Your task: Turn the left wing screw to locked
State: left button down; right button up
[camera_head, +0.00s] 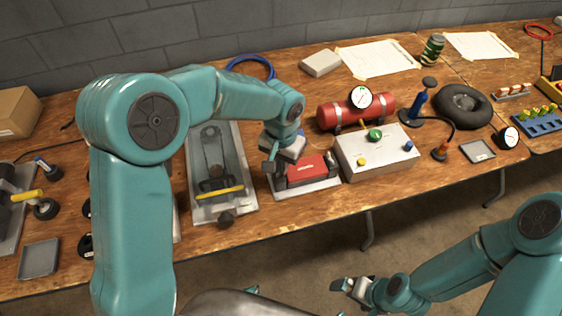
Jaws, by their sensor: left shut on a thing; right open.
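A red charger block (306,168) sits in a grey cradle (308,189) near the middle of the table. My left gripper (272,164) reaches down to the left end of the cradle, beside the red block. It is shut on the left wing screw, which the jaws mostly hide; I cannot tell how far the screw is turned. My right gripper (350,289) is open and empty, low in front of the table and well away from the cradle.
A grey control box (376,158) with coloured knobs stands close to the right of the cradle. A red cylinder with a gauge (356,109) lies behind it. A grey fixture with a yellow bar (220,192) stands to the left. The table's front edge is close.

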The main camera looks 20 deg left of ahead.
pick_arm(q)
jog(key=m, duration=0.4)
jog(key=shift+d+r+m+p, duration=0.1)
jog(key=shift+r+m+p, duration=0.1)
jog(key=shift+m+p, duration=0.6)
jog(key=shift+m, duration=1.7)
jog(key=c, duration=1.3)
grip_release()
jog(key=shift+s, duration=0.1)
jog(key=shift+f, duration=0.1)
notch_tip(320, 180, up, 16)
jog(key=shift+r+p, duration=0.2)
jog(key=shift+p, duration=0.35)
